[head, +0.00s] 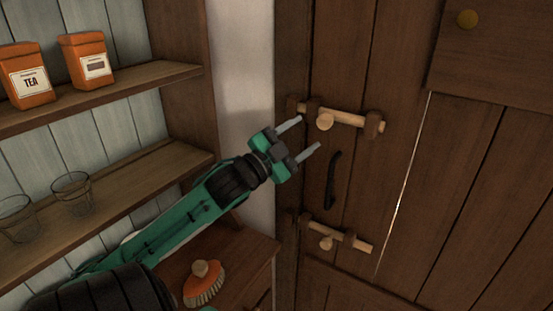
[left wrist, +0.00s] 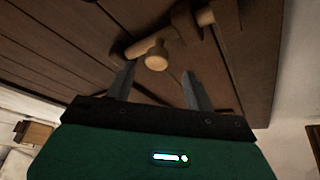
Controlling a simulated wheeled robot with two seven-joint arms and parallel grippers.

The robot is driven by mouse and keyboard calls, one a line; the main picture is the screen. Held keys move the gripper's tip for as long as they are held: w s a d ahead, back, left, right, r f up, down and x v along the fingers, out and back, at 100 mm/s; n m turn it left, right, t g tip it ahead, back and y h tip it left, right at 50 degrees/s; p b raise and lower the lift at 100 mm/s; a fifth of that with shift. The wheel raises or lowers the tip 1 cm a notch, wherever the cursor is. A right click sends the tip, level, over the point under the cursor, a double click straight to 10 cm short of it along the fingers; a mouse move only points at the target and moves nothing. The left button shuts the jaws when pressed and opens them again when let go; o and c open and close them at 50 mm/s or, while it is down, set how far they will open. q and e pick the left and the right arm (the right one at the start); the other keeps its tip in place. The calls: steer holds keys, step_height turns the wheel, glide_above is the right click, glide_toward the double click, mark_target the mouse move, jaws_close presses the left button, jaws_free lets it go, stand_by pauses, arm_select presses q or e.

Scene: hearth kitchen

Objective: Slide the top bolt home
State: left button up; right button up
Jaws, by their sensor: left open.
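The top bolt (head: 349,117) is a pale wooden rod lying in dark brackets on a brown plank door, with a round knob (head: 325,122) near its left part. I cannot tell how far its left end reaches into the bracket at the door's edge. My left gripper (head: 309,132) is open and empty, its two fingers pointing at the door just left of and below the knob. In the left wrist view the knob (left wrist: 156,57) shows beyond and between the open fingertips (left wrist: 158,74); contact is not visible. My right gripper is out of view.
A lower bolt (head: 360,246) and a dark curved handle (head: 332,180) are on the same door. Shelves at left hold orange tins (head: 87,62) and glasses (head: 73,193). An orange brush (head: 204,289) lies on a wooden top below my left arm.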

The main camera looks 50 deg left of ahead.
arm_select(q)
steer(key=b+v, duration=0.2)
steer(key=v, duration=0.4)
steer(key=shift+s, duration=0.45)
steer(key=shift+a+f, duration=0.15)
